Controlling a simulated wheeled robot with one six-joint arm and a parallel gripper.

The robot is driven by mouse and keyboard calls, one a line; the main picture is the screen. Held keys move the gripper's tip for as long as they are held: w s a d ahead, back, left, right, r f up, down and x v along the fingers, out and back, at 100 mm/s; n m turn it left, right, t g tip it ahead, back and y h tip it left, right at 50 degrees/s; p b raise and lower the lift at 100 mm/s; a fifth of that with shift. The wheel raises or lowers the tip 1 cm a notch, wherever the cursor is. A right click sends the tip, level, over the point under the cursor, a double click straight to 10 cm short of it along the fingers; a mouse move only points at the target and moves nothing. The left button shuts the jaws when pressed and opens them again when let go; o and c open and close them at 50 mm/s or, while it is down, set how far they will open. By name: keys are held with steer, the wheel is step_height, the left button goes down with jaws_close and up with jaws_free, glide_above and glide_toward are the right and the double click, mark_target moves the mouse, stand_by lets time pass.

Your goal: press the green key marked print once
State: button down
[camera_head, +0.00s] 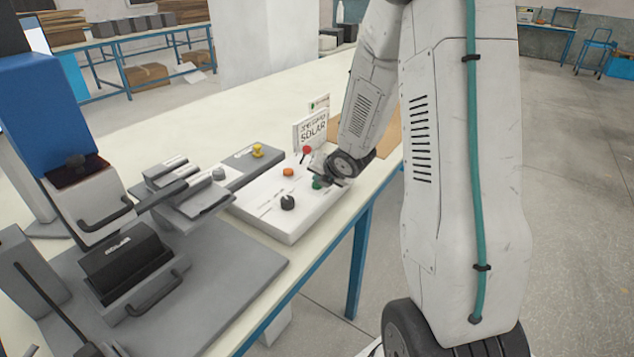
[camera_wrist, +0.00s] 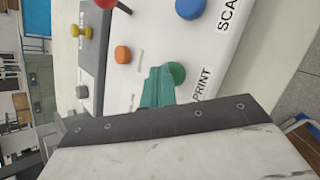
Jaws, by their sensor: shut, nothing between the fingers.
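The green key (camera_wrist: 178,72) is a round button on the white panel, beside the printed word PRINT (camera_wrist: 203,83) in the wrist view. My gripper (camera_wrist: 158,82) has teal fingers that are shut with nothing between them. In the wrist view the fingertips lie just left of the green key and overlap its edge. I cannot tell whether they touch it. In the head view my arm reaches down to the right part of the white panel (camera_head: 268,220), and the wrist hides part of that area.
An orange button (camera_wrist: 123,55), a blue button (camera_wrist: 190,8) and a red knob (camera_head: 307,149) are near the green key. A black knob (camera_head: 287,202) is at the panel's front. A yellow knob (camera_head: 257,150) is on a grey block behind. A SOLAR sign (camera_head: 312,131) stands at the back.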

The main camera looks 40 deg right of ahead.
stand_by(0.4)
steer(key=shift+r, duration=0.9)
steer(key=shift+r, duration=2.5)
